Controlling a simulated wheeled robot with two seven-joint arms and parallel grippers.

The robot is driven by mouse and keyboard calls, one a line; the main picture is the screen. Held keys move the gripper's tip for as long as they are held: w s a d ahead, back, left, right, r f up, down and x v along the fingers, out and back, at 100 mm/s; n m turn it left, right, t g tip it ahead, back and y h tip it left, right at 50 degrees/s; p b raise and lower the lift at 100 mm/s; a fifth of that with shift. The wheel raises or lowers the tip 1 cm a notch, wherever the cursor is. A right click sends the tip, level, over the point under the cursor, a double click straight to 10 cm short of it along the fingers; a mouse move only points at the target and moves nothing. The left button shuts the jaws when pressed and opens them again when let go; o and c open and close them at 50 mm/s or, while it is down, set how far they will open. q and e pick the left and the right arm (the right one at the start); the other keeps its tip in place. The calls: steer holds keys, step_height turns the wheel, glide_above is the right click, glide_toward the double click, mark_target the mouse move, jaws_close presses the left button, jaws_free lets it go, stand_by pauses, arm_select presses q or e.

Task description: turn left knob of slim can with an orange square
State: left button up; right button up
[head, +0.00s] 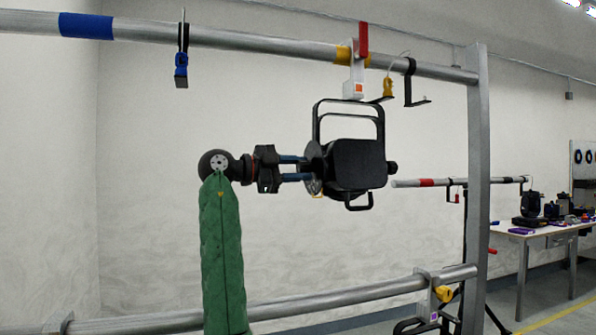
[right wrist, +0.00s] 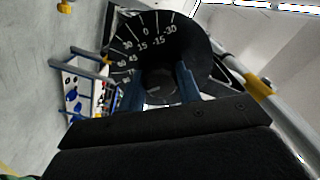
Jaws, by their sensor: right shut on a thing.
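The slim can (head: 356,166) is black and hangs from the upper pipe by a white clamp (head: 354,86) with an orange square (head: 359,88). A round dial plate (head: 313,167) is on its left side. The right wrist view shows the dial (right wrist: 150,45) with white angle marks around 0 and the dark left knob (right wrist: 160,88) at its centre. My right gripper (head: 303,168) comes from the left, its blue fingers level and shut on the left knob. In the right wrist view a blue finger stands on each side of the knob. My left gripper is not in view.
A grey post (head: 477,170) stands to the right. A lower pipe (head: 350,294) runs below. A table (head: 565,229) with several items is far right.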

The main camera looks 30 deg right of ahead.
steer(key=o, duration=1)
steer(key=v, duration=0.7)
steer(key=shift+a+b, duration=0.35)
steer(key=shift+b, duration=0.1)
steer(key=shift+w+f, duration=0.1)
